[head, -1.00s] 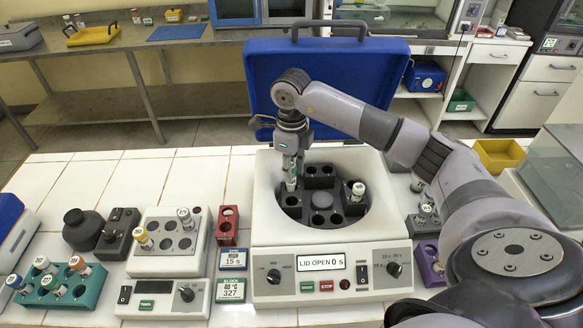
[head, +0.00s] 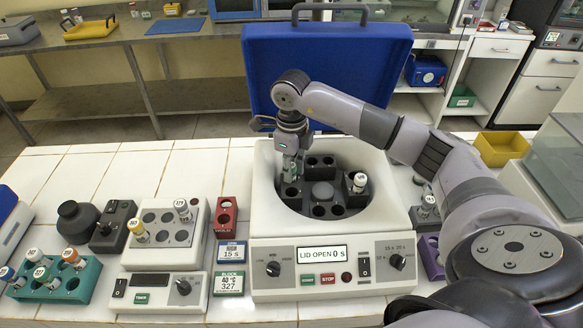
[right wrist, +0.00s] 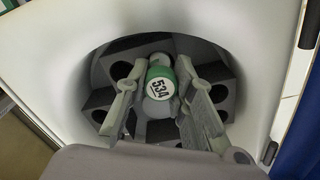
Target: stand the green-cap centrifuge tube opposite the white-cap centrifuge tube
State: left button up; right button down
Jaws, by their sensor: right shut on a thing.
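The green-cap centrifuge tube shows in the right wrist view (right wrist: 161,82), its white cap top marked 534. My right gripper (head: 291,167) is shut on it, over the left side of the dark rotor (head: 322,210) in the open centrifuge (head: 268,222). The fingers mostly hide the tube in the head view, and I cannot tell whether its lower end is in a hole. The white-cap centrifuge tube (head: 358,183) stands in a hole on the rotor's right side, across the hub (head: 322,191). My left gripper is not in view.
The blue lid (head: 330,70) stands open behind the rotor. At left are a heating block with two tubes (head: 160,262), a teal rack (head: 82,290) with several tubes and a red rack (head: 226,212). A purple rack (head: 431,262) is at right.

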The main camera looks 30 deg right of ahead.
jog(key=c, duration=1.3)
grip_release()
jog(key=o, duration=0.3)
jog(key=shift+r+p, duration=2.3)
jog(key=shift+r, duration=1.5)
